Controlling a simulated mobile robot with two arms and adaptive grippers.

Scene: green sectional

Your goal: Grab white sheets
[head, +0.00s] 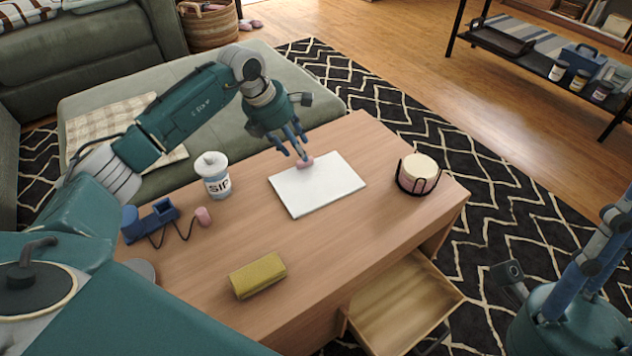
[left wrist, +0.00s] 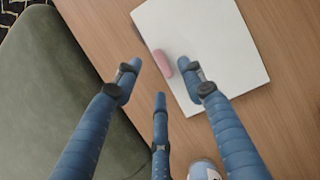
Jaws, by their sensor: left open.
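The white sheets (head: 318,186) lie flat as a stack on the wooden table. They also show in the left wrist view (left wrist: 215,40). A small pink object (head: 305,162) rests at their edge nearest my left gripper; it also shows in the left wrist view (left wrist: 163,63). My left gripper (head: 294,148) is open, its blue fingers above the far left edge of the sheets. In the left wrist view the spread fingers (left wrist: 160,80) hold nothing between them.
On the table (head: 370,150) stand a white lidded jar (head: 213,177), a round container in a black holder (head: 418,174), a yellow case (head: 257,276) and a blue item with a cord (head: 152,219). An open drawer (head: 405,305) juts out in front.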

